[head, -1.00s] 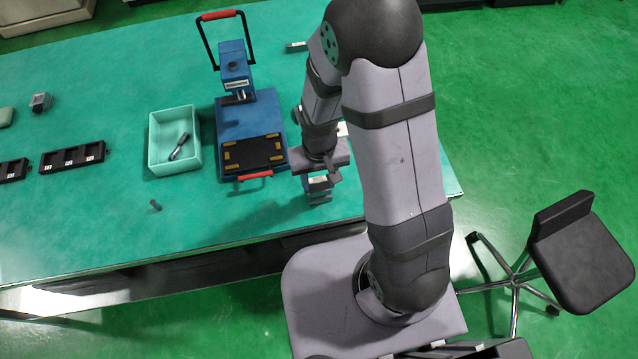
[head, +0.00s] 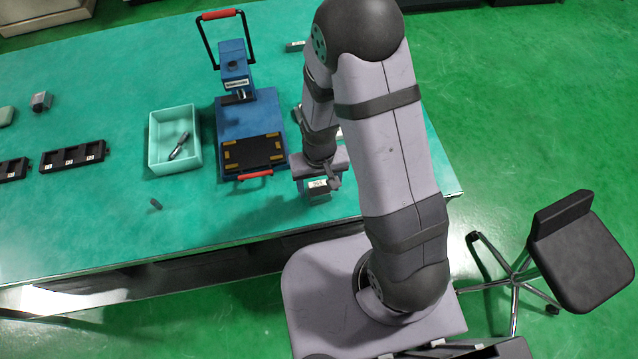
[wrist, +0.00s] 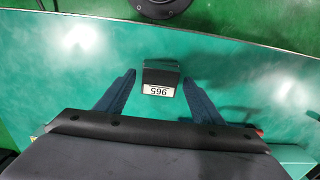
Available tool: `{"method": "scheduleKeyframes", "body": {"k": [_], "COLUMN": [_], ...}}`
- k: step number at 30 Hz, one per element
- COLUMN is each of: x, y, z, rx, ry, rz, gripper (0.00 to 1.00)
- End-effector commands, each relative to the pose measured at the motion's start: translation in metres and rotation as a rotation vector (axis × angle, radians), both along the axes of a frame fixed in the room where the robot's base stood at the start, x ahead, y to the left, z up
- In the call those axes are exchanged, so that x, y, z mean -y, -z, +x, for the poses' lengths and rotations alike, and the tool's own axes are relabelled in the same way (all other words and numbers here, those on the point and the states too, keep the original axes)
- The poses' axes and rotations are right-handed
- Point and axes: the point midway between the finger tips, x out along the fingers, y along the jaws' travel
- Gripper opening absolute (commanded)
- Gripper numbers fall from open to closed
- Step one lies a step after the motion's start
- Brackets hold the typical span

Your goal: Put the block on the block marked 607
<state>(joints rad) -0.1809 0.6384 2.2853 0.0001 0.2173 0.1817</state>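A dark grey block (wrist: 160,79) with a white label stands on the green table in the wrist view. The label is upside down and seems to read 965. The same block shows near the table's front edge in the head view (head: 319,194). My gripper (wrist: 159,84) is open, its two fingers on either side of the block with a clear gap to each. How high the fingertips are above it I cannot tell. Another grey block (head: 295,46) lies at the table's back, its marking too small to read. I cannot make out any label 607.
A blue press (head: 247,115) with red handles stands just left of my gripper. A teal bin (head: 151,150) holds a dark tool. Black trays (head: 73,157) and a small metal part (head: 41,102) are at left. A small dark peg (head: 155,204) stands in front.

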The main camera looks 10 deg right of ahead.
Motion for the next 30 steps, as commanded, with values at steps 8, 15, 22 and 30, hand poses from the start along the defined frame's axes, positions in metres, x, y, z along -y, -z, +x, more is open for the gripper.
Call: {"method": "scheduleKeyframes", "body": {"k": [8,15,22,30], "x": [0.0,0.0,0.0,0.0], "y": [-0.005,-0.02,-0.052,-0.091], "z": [0.0,0.001,0.001,0.001], "rx": [0.0,0.004,0.006,0.005], "ry": [0.0,0.0,0.0,0.0], "rz": [0.0,0.001,0.001,0.001], "gripper": [0.61,0.61,0.61,0.61]}}
